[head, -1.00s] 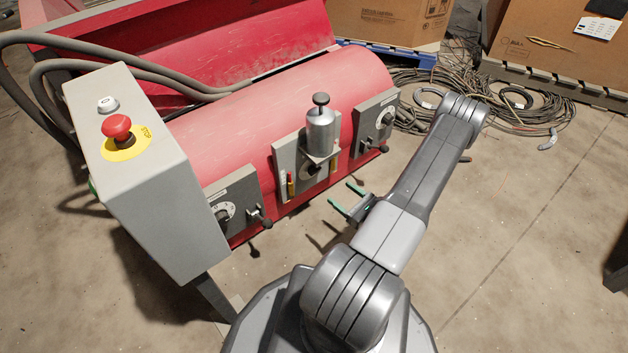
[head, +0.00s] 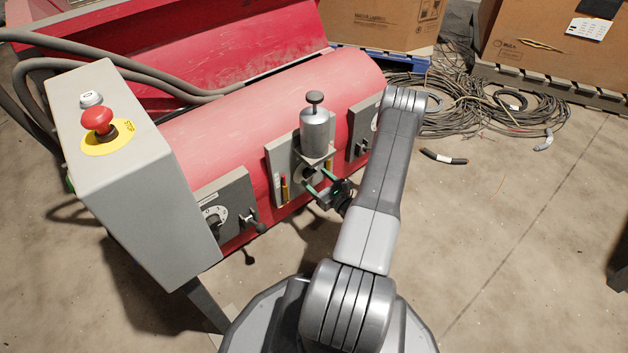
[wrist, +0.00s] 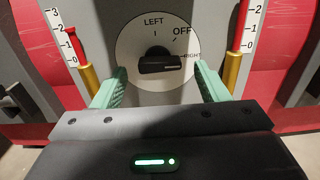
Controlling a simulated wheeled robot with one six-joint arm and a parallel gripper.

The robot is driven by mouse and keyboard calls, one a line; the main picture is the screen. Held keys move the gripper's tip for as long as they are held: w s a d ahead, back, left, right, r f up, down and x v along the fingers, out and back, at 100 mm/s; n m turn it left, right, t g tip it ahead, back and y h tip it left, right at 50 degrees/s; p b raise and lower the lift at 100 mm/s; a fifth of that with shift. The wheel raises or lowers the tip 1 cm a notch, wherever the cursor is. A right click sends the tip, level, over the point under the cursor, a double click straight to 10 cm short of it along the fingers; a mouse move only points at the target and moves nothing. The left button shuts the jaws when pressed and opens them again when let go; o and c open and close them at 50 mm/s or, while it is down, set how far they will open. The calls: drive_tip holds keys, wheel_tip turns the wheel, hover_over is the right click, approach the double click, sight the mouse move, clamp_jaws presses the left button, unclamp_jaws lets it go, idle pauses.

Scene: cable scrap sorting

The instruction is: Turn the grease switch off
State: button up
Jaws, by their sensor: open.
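The grease switch is a black knob (wrist: 160,64) on a round pale dial (wrist: 128,48) marked LEFT, OFF and RIGHT. Its bar lies nearly level in the wrist view, with the white mark toward RIGHT. My gripper (head: 320,182) is open in front of the machine's middle grey panel (head: 277,165), below the silver grease cup (head: 314,132). In the wrist view its green fingers stand on either side of the knob, with a gap on both sides. In the head view the fingers partly hide the knob.
Brass-and-red gauges (wrist: 232,72) with number scales flank the dial. A left panel (head: 232,200) carries another dial and a lever. A grey box with a red emergency stop (head: 97,121) stands at left. Cable coils (head: 460,105) lie on the floor behind.

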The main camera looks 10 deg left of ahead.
drive_tip(key=shift+x, duration=0.95)
drive_tip(key=shift+c, duration=0.2)
drive_tip(key=c, duration=1)
drive_tip(key=shift+o, duration=0.2)
drive_tip(key=shift+n, duration=0.3)
drive_tip(key=n, duration=0.3)
drive_tip(key=shift+n, duration=2.5)
